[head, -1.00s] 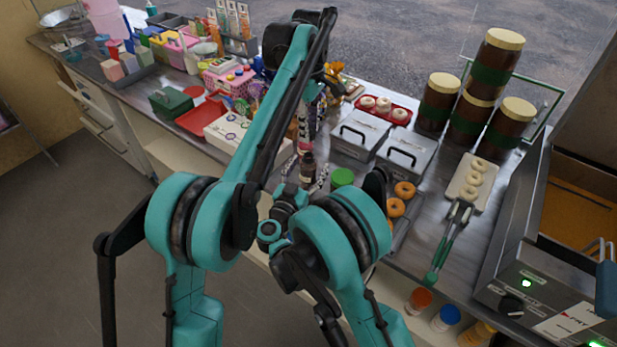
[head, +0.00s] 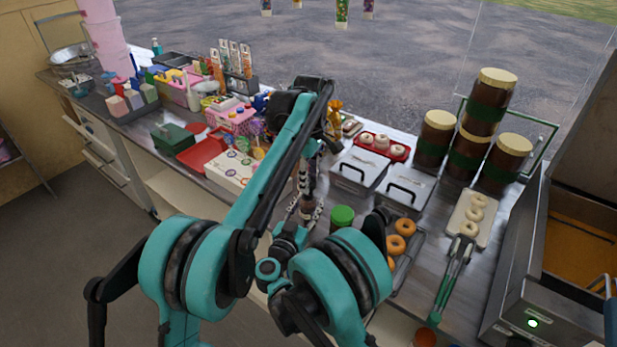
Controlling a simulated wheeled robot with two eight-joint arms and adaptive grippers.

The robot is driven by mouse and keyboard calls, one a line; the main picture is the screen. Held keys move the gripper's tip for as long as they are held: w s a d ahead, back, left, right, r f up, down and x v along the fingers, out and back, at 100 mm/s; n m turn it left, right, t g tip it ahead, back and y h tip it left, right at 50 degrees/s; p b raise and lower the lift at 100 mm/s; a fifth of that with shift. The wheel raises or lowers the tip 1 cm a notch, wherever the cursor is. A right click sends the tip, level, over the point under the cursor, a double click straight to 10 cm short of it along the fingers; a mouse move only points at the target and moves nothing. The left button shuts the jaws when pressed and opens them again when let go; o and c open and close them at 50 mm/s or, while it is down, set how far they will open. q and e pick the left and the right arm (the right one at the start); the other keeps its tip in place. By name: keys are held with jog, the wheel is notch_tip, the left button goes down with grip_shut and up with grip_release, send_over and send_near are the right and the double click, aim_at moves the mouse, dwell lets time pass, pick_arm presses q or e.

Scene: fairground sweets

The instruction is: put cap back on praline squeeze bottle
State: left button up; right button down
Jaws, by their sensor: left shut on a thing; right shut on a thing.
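The praline squeeze bottle appears to be the small dark brown bottle (head: 307,207) in the middle of the head view, upright in front of the counter edge. My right gripper (head: 306,212) is shut on it, its black-and-white fingers on either side. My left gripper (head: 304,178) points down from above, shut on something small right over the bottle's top. This is probably the cap, but it is too small and too covered by the fingers to make out. I cannot tell whether cap and bottle touch.
A green-lidded jar (head: 342,216) stands close to the right of the bottle. A tray with doughnuts (head: 404,227), two steel boxes (head: 357,172) and tongs (head: 452,275) lie further right. A white box (head: 228,172) and a red tray (head: 201,153) are at left.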

pick_arm(q)
jog(key=shift+f, duration=0.25)
dwell(0.3)
jog(key=shift+f, duration=0.8)
jog(key=shift+f, duration=0.6)
